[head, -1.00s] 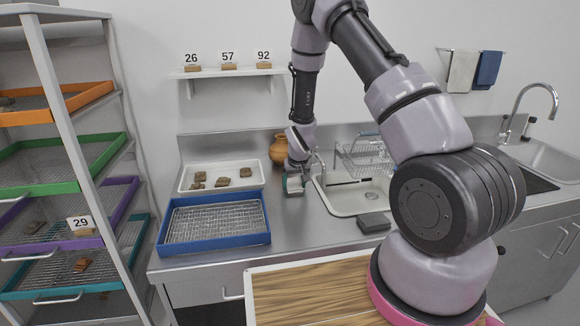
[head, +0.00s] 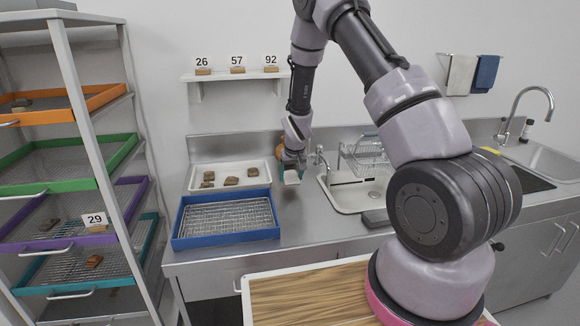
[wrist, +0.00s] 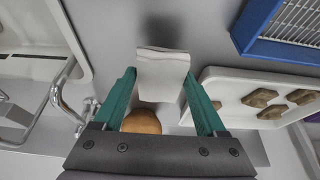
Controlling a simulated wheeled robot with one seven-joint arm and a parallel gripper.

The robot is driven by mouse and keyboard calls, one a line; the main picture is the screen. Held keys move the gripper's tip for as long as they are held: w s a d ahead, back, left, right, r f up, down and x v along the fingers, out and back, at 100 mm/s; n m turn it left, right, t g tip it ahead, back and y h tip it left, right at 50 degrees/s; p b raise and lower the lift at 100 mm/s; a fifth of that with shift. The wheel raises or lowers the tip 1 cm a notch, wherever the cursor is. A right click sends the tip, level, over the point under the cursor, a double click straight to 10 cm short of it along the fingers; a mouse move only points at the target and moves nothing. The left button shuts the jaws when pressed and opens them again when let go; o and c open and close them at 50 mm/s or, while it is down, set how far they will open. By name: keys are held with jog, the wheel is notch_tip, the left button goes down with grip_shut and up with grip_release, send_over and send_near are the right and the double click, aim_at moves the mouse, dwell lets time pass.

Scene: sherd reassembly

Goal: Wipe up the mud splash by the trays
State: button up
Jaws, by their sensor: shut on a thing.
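My gripper (head: 292,166) is over the steel counter, just right of the trays. In the wrist view its teal fingers (wrist: 160,90) are shut on a pale white cloth-like pad (wrist: 162,70). The pad also shows below the gripper in the head view (head: 291,177), at or close to the counter top. A blurred dark grey patch (wrist: 162,27) lies on the counter beyond the pad; I cannot tell whether it is mud or shadow. The blue tray (head: 226,240) with a wire rack and the white tray (head: 190,180) with several sherds stand to the left.
A brown pot (head: 279,150) stands behind my gripper, partly hidden. The sink (head: 345,205) with a tap and a dish rack (head: 365,155) is close on the right. A drawer rack (head: 85,130) stands at far left. A wooden-topped surface (head: 310,300) is in front.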

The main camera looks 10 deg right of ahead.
jog(key=shift+d+r, duration=0.1)
jog(key=shift+r, duration=2.25)
